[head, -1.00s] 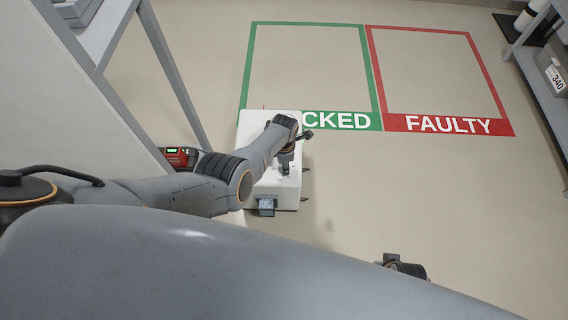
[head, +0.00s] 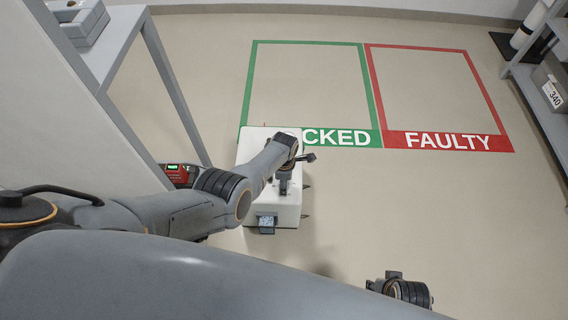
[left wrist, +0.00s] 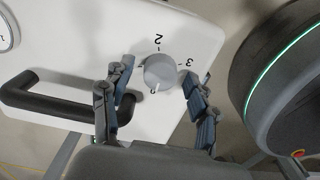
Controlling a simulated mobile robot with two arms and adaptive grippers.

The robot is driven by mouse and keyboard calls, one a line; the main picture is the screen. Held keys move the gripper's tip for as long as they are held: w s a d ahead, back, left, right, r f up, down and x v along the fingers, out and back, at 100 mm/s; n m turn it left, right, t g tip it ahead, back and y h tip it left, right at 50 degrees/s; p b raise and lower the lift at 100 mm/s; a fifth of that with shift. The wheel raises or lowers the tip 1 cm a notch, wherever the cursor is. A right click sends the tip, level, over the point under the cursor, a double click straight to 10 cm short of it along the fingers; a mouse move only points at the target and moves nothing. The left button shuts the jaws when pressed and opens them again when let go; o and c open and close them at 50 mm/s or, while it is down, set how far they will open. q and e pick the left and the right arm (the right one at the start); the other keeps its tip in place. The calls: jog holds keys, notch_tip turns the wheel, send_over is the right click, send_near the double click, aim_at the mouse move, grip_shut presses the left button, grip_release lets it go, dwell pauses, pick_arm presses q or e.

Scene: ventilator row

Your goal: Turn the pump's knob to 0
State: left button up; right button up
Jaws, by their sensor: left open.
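The pump (head: 257,145) is a white box on the floor left of centre in the head view; its white top (left wrist: 195,27) fills much of the left wrist view. On it sits a round grey knob (left wrist: 160,70) with figures 2 and 3 printed around it. The knob's white mark points down the picture, towards a partly hidden figure I cannot read for sure. My left gripper (head: 285,186) is over the pump, open, with one finger on each side of the knob; contact is not clear. My right gripper (head: 402,290) shows only in part, low in the head view.
A black handle (left wrist: 35,97) and a round dial (left wrist: 5,30) are on the pump's top. Green (head: 378,105) and red (head: 490,95) floor frames lie beyond; shelves stand at both sides.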

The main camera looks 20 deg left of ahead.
pick_arm(q)
jog(key=m, duration=1.1)
jog(key=shift+m, duration=0.4)
jog(key=m+b, duration=0.1)
jog(key=m, duration=0.4)
jog(key=shift+f+b, duration=0.15)
jog(key=shift+b, duration=0.2)
jog(key=m+b, duration=0.2)
jog(key=m, duration=0.3)
jog(key=shift+f, duration=0.1)
jog(key=m+b, duration=0.7)
jog(key=m, duration=0.1)
jog(key=shift+f+m, duration=0.15)
jog(key=shift+m, duration=0.25)
jog(key=m+b, duration=0.6)
jog(key=b, duration=0.5)
jog(key=shift+r+m, duration=0.3)
jog(key=shift+m, duration=0.1)
notch_tip(320, 180, up, 14)
jog(key=p, duration=0.6)
